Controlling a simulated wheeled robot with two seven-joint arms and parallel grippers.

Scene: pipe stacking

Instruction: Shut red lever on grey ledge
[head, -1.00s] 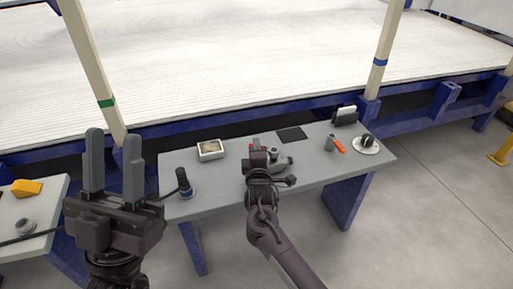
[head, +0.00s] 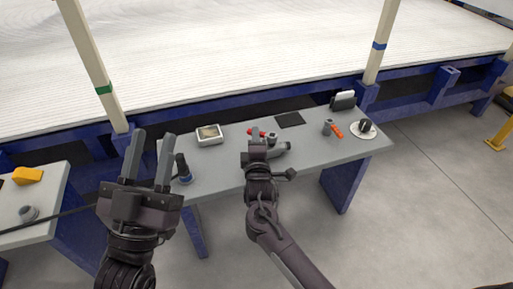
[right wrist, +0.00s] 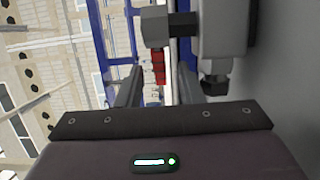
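The red lever (head: 256,132) shows beside a grey pipe fitting (head: 279,149) on the grey ledge (head: 225,169) in the head view. My right gripper (head: 257,138) is at the fitting and covers part of it. In the right wrist view the fingers of my right gripper (right wrist: 160,88) are apart. The red lever (right wrist: 158,66) shows in the gap between them, and the grey fitting (right wrist: 222,28) is above and to the right. I cannot tell whether a finger touches the lever. My left gripper (head: 149,160) is open and empty, left of the ledge's middle.
On the ledge are a framed box (head: 209,135), a dark upright tool (head: 182,168), a black pad (head: 289,119), an orange-handled item (head: 337,131), a white plate (head: 363,129) and a dark holder (head: 342,100). A second table (head: 55,208) stands left. The ledge's right front is clear.

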